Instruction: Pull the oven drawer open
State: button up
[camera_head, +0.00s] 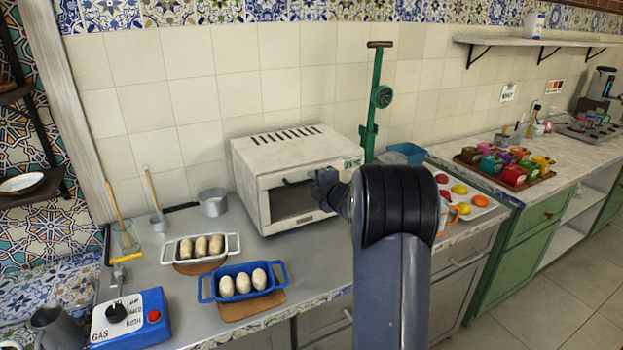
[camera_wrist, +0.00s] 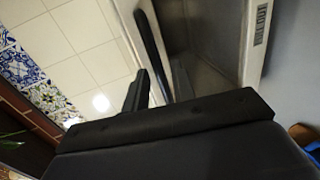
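The oven (camera_head: 288,150) is a white box with top vents, standing on the counter against the tiled wall. Its front has a dark recessed opening (camera_head: 292,203) and a dark handle (camera_head: 297,182) above it. My gripper (camera_head: 325,185) is at the right part of the oven front, close to the handle; my arm hides much of it. In the wrist view, the oven's pale front edge (camera_wrist: 258,40) is at the upper right, and a long dark bar (camera_wrist: 152,45), likely the handle, runs just beyond a black finger of my gripper (camera_wrist: 137,95). I cannot tell whether they touch.
A white dish (camera_head: 228,243) and a blue dish (camera_head: 246,290) with pale oval pieces sit left in front of the oven. A blue-white gas box (camera_head: 131,318) is at the front left. A green lever press (camera_head: 376,100) and fruit tray (camera_head: 480,212) are to the right.

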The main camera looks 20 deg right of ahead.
jog(key=shift+x, duration=1.1)
jog(key=shift+c, duration=0.3)
grip_shut()
